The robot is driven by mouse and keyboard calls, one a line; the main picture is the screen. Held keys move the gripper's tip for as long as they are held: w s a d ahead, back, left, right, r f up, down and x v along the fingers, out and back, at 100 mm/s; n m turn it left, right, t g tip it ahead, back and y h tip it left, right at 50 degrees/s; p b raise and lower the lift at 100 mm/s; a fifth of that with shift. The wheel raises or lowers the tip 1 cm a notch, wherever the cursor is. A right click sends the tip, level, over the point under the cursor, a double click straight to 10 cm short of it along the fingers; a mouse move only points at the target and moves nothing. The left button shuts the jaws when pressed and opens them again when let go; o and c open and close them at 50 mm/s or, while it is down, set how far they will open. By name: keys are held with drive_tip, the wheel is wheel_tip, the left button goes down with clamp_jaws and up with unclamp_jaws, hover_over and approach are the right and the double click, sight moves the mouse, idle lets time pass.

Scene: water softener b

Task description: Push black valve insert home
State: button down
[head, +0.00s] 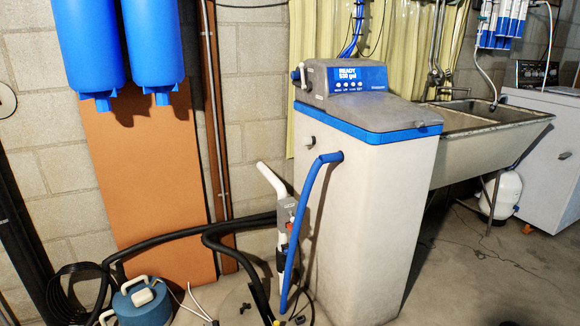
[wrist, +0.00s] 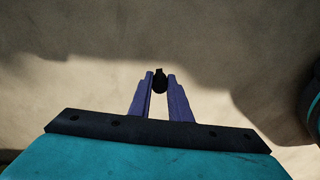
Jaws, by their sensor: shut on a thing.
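In the wrist view, my gripper (wrist: 160,82) has two purple fingers closed on a small dark piece, the black valve insert (wrist: 159,79). Only its rounded dark end shows between and just past the fingertips. Beyond it is a blurred tan surface with a shadow across it; no opening shows there. I cannot make out my gripper in the head view. There, a white pipe with a dark valve body (head: 281,258) stands at the left side of the water softener (head: 370,215).
Small dark pieces (head: 245,308) lie on the floor. A sink (head: 480,118) stands right; open floor lies at lower right.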

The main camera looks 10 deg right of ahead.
drive_tip(key=w+a+r, duration=0.9)
drive_tip(key=a+r, duration=0.6)
drive_tip(key=a, duration=0.4)
drive_tip(key=w+a+r, duration=0.8)
drive_tip(key=a+r, duration=0.8)
drive_tip(key=a, duration=0.3)
drive_tip(key=w+a+r, duration=0.9)
drive_tip(key=a+r, duration=0.6)
drive_tip(key=a, duration=0.4)
wheel_tip(320, 180, up, 23)
drive_tip(key=p, duration=3.1)
drive_tip(key=shift+s+d+r+p, duration=0.2)
drive_tip(key=shift+d+p, duration=0.1)
drive_tip(key=shift+p, duration=0.1)
drive_tip(key=shift+a, duration=0.15)
